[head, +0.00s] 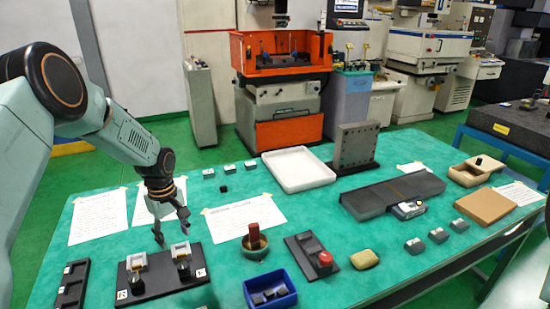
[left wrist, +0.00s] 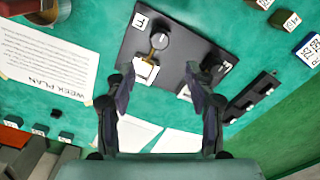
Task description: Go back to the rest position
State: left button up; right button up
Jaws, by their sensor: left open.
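My left gripper (head: 172,228) is open and empty above the green table (head: 390,270), over the back edge of a black two-station holder (head: 150,292). In the left wrist view its two fingers (left wrist: 160,115) stand wide apart with nothing between them. The holder also shows there (left wrist: 185,50), beyond the fingertips, with a round dark knob and pale blocks on it. I cannot tell whether the fingers touch anything. My right gripper is not in view.
A blue bin (head: 270,292), a round pot with a brown block (head: 254,240) and a black base with a red button (head: 318,258) stand right of the holder. A black rack (head: 72,285) lies left. A white tray (head: 297,168) and upright grey plate (head: 355,146) stand at the back.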

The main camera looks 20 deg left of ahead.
pick_arm(q)
jog(key=s+d+f+m, duration=0.2)
jog(key=s+d+f, duration=0.1)
jog(key=d, duration=0.2)
jog(key=s+d+f+m, duration=0.2)
jog(key=s+d+f, duration=0.2)
jog(key=d, duration=0.1)
jog(key=s+d+f+m+h, duration=0.1)
jog(key=s+d+f+m, duration=0.1)
jog(key=s+d+f, duration=0.2)
jog(key=shift+s+d+f, duration=0.2)
jog(key=shift+d+f, duration=0.05)
jog(key=shift+d, duration=0.15)
jog(key=s+d+m, duration=0.3)
jog(key=s+m, duration=0.1)
jog(key=s, duration=0.7)
jog(key=s+d+m, duration=0.3)
jog(key=s, duration=0.8)
notch_tip(320, 180, down, 19)
jog(key=y+b, duration=0.1)
jog(key=b, duration=1.8)
jog(key=shift+d, duration=0.15)
jog(key=shift+o, duration=0.4)
jog(key=shift+s, duration=0.1)
